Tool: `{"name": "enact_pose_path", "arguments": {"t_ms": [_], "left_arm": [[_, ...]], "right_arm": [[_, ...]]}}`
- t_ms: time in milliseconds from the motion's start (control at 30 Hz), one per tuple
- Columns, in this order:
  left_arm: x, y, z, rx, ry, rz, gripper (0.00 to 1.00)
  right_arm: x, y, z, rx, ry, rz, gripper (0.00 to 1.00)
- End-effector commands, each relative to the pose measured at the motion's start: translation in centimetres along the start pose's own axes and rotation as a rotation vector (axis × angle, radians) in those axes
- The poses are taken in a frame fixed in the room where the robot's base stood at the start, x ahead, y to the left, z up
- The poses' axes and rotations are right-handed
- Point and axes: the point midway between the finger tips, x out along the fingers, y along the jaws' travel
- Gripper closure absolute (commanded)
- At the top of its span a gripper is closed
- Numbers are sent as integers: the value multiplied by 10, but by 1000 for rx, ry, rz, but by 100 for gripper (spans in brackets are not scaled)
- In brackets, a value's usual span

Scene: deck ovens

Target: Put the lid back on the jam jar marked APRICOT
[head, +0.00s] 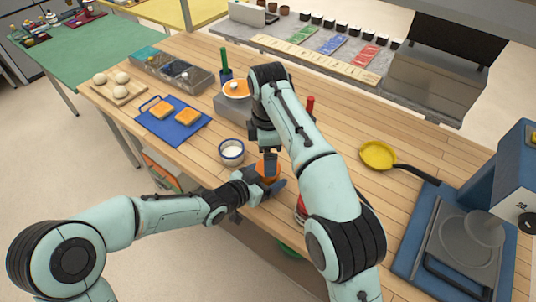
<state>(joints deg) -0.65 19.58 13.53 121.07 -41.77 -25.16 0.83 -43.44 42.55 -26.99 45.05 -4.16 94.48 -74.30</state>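An orange jar (268,170) stands near the front edge of the wooden table, partly covered by both grippers. I cannot read a label on it, so I cannot tell that it is the APRICOT one. My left gripper (264,183) is at the jar's side, its dark fingers around the lower part and apparently closed on it. My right gripper (269,158) points straight down at the jar's top. Its fingertips are small and dark, and I cannot tell whether they are shut or hold a lid. No separate lid can be made out.
A red object (300,208) is half hidden behind my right arm. A blue tray (158,123) lies left; a yellow pan (378,156) and blue machine (508,185) are right. Table between arm and pan is clear.

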Motion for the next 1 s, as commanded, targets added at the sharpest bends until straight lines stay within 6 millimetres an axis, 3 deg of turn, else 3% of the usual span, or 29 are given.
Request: {"name": "enact_pose_path", "arguments": {"t_ms": [267,700,1000], "left_arm": [[0,0,-1,1,2,1,100],[0,1,-1,1,2,1,100],[0,1,-1,1,2,1,100]], "right_arm": [[-1,1,0,-46,-1,1,10],[-29,1,-1,-708,-2,0,10],[-34,0,0,-854,0,-1,10]]}}
